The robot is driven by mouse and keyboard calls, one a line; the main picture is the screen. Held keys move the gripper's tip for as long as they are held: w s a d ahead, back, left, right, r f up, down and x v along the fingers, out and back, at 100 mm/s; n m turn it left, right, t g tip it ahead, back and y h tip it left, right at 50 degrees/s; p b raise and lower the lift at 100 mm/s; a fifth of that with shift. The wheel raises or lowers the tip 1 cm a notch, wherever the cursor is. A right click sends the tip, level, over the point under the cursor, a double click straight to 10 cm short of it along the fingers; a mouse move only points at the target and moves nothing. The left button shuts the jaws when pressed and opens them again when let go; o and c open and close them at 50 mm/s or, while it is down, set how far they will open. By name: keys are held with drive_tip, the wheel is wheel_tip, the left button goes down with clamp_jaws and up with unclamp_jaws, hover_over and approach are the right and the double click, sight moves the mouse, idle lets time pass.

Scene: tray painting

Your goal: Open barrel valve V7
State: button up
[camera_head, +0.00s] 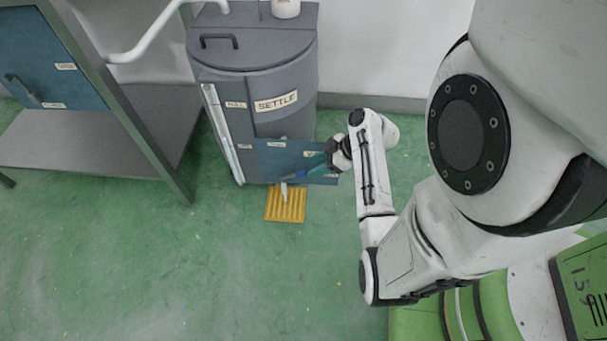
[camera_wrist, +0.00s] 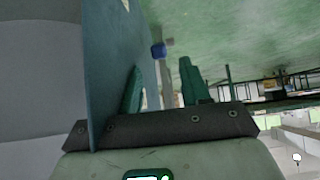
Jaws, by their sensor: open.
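The grey barrel (camera_head: 275,118) labelled SETTLE stands against the wall. A blue panel (camera_head: 270,160) with small labels sits low on its front; I cannot read V7 on any of them. A pale spout or lever (camera_head: 284,190) hangs below the panel; I cannot tell which. My gripper (camera_head: 292,174) is at the panel's lower right, fingers pointing left. In the wrist view, my gripper (camera_wrist: 160,72) has its two green fingers apart with nothing between them. The panel (camera_wrist: 110,75) rises close beside the left finger. A small blue piece (camera_wrist: 158,50) shows beyond the fingertips, by a grey stem.
A yellow ribbed floor plate (camera_head: 286,206) lies under the spout. A metal frame (camera_head: 125,110) with a grey shelf and a blue cabinet (camera_head: 45,55) stands at left. A white pipe (camera_head: 150,38) runs to the barrel. The green floor in front is clear.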

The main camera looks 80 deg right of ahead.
sight(305, 170)
drive_tip(key=b+x, duration=0.1)
drive_tip(key=x, duration=0.4)
drive_tip(key=shift+w+f+b, duration=0.25)
drive_tip(key=shift+f+b, duration=0.05)
drive_tip(key=shift+b, duration=0.1)
clamp_jaws()
